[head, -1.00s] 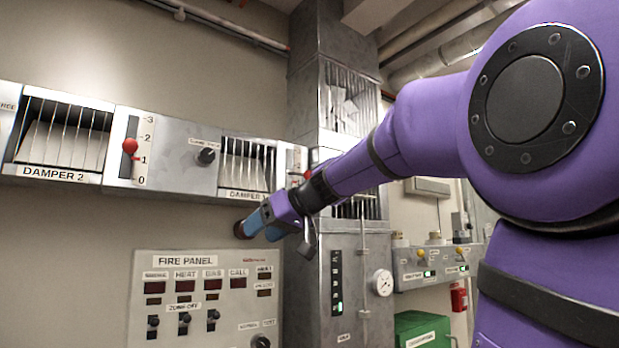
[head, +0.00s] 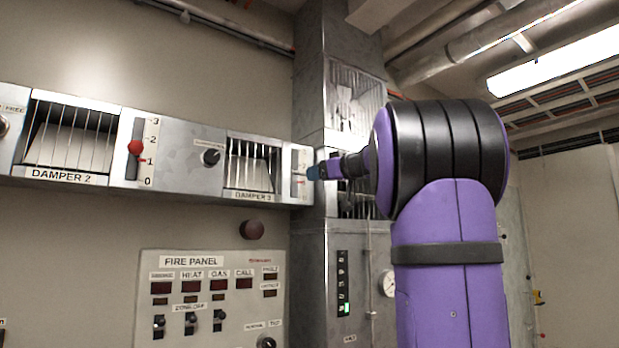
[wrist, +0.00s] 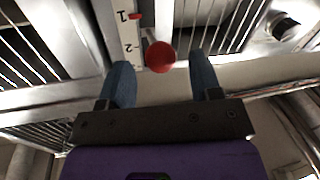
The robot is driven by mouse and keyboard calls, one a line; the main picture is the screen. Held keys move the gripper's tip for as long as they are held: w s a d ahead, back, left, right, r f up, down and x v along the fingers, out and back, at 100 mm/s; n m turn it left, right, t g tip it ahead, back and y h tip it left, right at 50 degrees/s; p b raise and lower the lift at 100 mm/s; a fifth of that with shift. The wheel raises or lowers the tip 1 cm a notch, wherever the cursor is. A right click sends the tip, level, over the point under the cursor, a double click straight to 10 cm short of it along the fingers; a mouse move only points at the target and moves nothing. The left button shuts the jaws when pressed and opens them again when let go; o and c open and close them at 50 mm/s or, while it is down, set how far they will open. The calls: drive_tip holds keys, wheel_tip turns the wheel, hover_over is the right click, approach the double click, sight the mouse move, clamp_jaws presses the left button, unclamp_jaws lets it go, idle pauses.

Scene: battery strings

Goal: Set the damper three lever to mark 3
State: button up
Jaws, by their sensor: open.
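The damper three scale plate (head: 301,172) is at the right end of the wall unit in the head view, partly covered by my gripper (head: 314,173). Its lever knob is hidden there. In the wrist view, the round red knob (wrist: 160,56) appears between the blue fingertips of my open gripper (wrist: 160,64), with gaps on both sides. The scale (wrist: 126,32) beside it shows 1 and 2, upside down. The knob appears near 2, but a small red pointer (wrist: 135,16) is beside 1. Whether the knob is within the fingers' depth, I cannot tell.
The damper 2 lever (head: 135,147) has a similar red knob at the left. Barred damper openings, a black knob (head: 211,157) and a round dark red wall fitting (head: 253,230) are nearby. The fire panel (head: 210,295) is below. A metal duct (head: 312,100) stands close by my gripper.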

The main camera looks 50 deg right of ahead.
drive_tip(key=shift+w+d, duration=0.1)
drive_tip(key=shift+w, duration=2.25)
clamp_jaws()
